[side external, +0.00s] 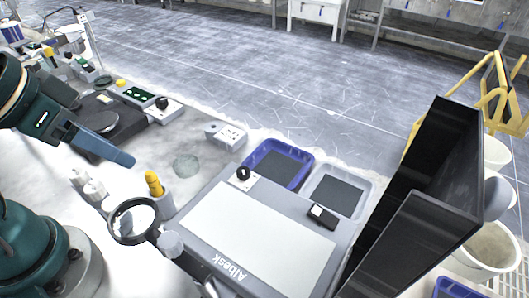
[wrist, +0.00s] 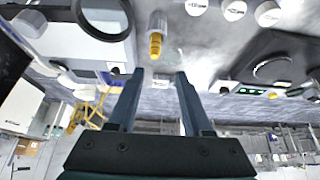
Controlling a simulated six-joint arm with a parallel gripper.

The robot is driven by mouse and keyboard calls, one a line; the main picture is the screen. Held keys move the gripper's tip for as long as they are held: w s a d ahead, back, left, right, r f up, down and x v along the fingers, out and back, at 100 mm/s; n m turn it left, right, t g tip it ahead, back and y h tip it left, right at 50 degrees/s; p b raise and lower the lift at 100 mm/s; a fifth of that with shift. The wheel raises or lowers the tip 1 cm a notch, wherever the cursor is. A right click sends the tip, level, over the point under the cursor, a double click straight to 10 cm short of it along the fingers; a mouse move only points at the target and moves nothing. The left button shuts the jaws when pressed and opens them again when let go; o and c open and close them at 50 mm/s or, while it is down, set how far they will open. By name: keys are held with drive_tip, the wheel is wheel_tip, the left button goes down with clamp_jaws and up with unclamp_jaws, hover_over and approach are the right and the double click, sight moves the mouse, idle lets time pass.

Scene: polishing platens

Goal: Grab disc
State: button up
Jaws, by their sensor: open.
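A thin, translucent greenish disc (side external: 186,167) lies flat on the pale worktop in the side view. A dark round platen (side external: 98,120) sits on a black machine behind my gripper; a dark ring on a machine also shows at right in the wrist view (wrist: 272,68).
White bottles (side external: 95,190) and a yellow-topped bottle (side external: 154,184) stand near the disc. A magnifier (side external: 134,220), a grey Albesk machine (side external: 258,240), a blue tray (side external: 278,166) and a small control box (side external: 226,135) surround it. The worktop around the disc is clear.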

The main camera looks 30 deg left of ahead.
drive_tip(key=o, duration=0.8)
